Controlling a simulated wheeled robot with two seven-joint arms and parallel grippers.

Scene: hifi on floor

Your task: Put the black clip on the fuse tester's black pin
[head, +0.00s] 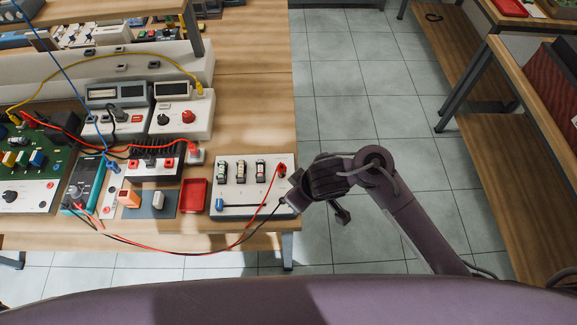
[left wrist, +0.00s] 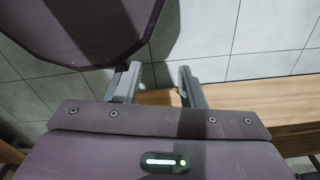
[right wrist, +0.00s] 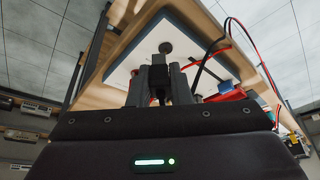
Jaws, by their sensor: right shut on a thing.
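The fuse tester (head: 229,199) is a white board with several fuses near the table's front right corner. A red clip (head: 281,168) is at its right side. My right gripper (head: 291,197) is at the board's right edge, shut on the black clip (right wrist: 158,78). In the right wrist view the clip points at a round black pin (right wrist: 165,47) on the white board; I cannot tell whether they touch. The gripper hides the pin in the head view. My left gripper (left wrist: 157,80) is open and empty above the floor, out of the head view.
Red and black leads (head: 190,252) loop along the table's front edge to the tester. A red tray (head: 193,195) lies left of it. A multimeter (head: 83,184) and a green circuit board (head: 40,150) stand farther left. The table top behind the tester (head: 255,125) is clear.

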